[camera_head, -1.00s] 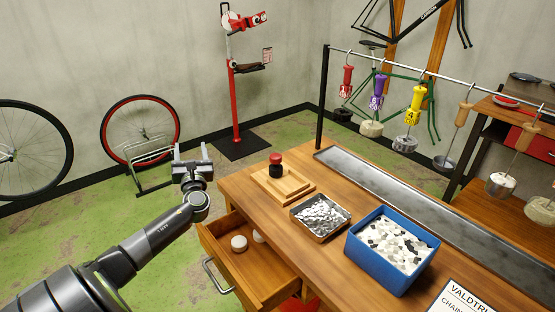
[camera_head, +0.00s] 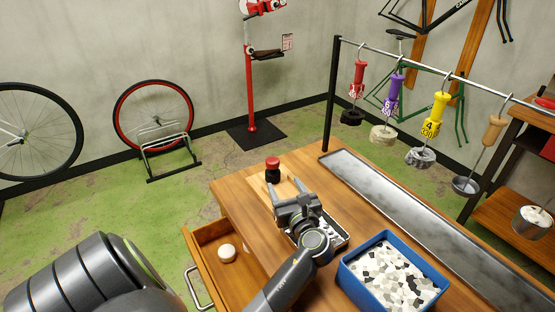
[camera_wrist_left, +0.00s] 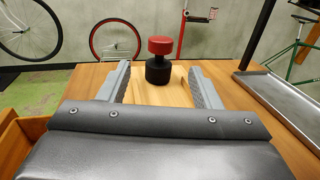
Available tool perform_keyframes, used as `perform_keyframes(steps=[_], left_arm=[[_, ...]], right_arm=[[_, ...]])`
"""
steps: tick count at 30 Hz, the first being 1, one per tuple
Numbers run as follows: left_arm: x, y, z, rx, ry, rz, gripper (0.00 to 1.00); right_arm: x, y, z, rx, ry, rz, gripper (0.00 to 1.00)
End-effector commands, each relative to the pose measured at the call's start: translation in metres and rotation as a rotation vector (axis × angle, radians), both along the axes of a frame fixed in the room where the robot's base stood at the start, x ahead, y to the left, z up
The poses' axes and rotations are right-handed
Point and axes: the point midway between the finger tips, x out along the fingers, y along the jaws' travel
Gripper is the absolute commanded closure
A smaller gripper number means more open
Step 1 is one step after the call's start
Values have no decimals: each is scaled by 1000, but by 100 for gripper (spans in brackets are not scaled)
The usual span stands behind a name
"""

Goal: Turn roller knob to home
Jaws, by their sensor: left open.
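The roller knob, a red cap on a black body (camera_head: 272,168), stands upright on a wooden board (camera_head: 259,191) near the table's far left corner. In the left wrist view the knob (camera_wrist_left: 159,62) appears between and beyond my two open fingers, apart from both. My left gripper (camera_head: 289,189) is open and empty, just in front of the knob over the board. The gripper hides part of the board and of the metal tray behind it. My right gripper is not in view.
A metal tray (camera_head: 338,231) of silvery pieces and a blue bin (camera_head: 352,276) of pale chips stand right of my left arm. An open drawer (camera_head: 203,258) holds a white round piece (camera_head: 227,252). Handled tools hang from a rail (camera_head: 421,66) over a long metal trough (camera_head: 400,205).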

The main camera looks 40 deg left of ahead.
Motion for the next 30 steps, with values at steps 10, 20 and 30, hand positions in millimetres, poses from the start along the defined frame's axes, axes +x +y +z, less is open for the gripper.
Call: perform_keyframes(steps=[10, 20, 30], left_arm=[[22, 37, 3, 5, 2, -1, 42], [51, 88, 1, 1, 3, -1, 42], [60, 102, -1, -3, 2, -2, 42]], right_arm=[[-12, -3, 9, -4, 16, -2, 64], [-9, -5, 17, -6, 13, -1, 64], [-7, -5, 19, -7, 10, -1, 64]])
